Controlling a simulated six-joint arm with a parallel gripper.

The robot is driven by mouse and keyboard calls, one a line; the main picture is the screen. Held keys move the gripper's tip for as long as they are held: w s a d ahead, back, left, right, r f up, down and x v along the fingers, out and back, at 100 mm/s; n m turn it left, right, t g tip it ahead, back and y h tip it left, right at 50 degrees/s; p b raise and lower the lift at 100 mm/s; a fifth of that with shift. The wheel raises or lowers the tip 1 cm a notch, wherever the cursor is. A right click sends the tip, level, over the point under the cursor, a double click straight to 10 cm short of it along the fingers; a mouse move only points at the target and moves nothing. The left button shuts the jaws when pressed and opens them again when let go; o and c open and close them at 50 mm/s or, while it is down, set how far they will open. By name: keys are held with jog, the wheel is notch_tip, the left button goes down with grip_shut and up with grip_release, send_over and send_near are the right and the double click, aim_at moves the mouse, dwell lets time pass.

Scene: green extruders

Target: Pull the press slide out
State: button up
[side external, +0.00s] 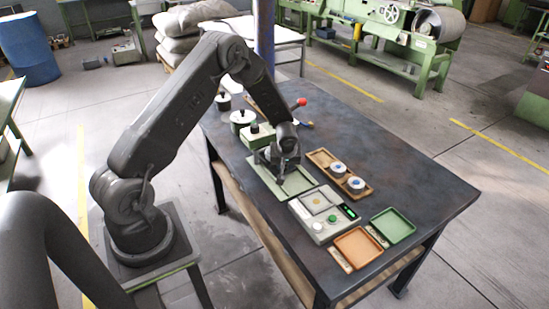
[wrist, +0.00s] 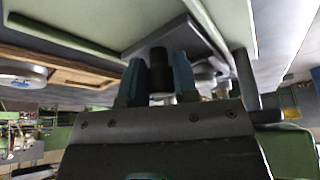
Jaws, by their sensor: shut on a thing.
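The press stands on the dark workbench in the side view, with a green body (side external: 258,133), a red-knobbed lever (side external: 301,102) and a pale green base plate (side external: 296,185). My gripper (side external: 281,181) points down over that base plate, in front of the press body. In the wrist view my gripper (wrist: 159,80) has its two blue-grey fingers shut on a dark round knob (wrist: 160,60). The knob is next to a flat grey plate (wrist: 178,32), which looks like the press slide. My wrist hides much of the slide in the side view.
A wooden tray (side external: 318,156) with two white round parts lies right of the base plate. The bench's right side is clear.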

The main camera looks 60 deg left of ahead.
jog(key=shift+d, duration=4.4)
jog(key=o, duration=0.7)
notch_tip(320, 180, up, 8)
jog(key=shift+r, duration=0.25)
